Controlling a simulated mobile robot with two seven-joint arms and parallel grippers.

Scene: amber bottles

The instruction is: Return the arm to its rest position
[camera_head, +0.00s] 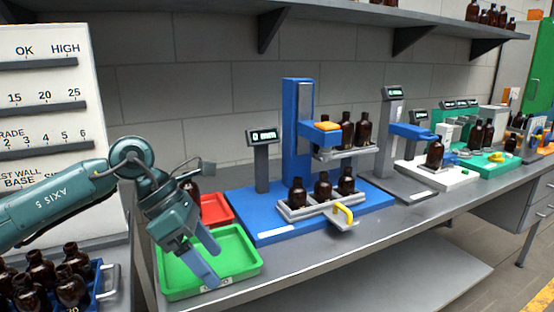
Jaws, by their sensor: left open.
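My left arm (60,203) comes in from the left, with its teal forearm nearly level and the wrist bent down. My left gripper (208,262) points down over the green tray (245,265), its fingers apart and nothing seen between them. I cannot tell whether the fingertips touch the tray. My right gripper is not in view.
A red tray (216,209) with a dark bottle (191,188) sits behind the gripper. A blue gauge stand (297,130) with several amber bottles is to the right. A blue crate (100,285) of bottles is lower left, near a white board (45,60).

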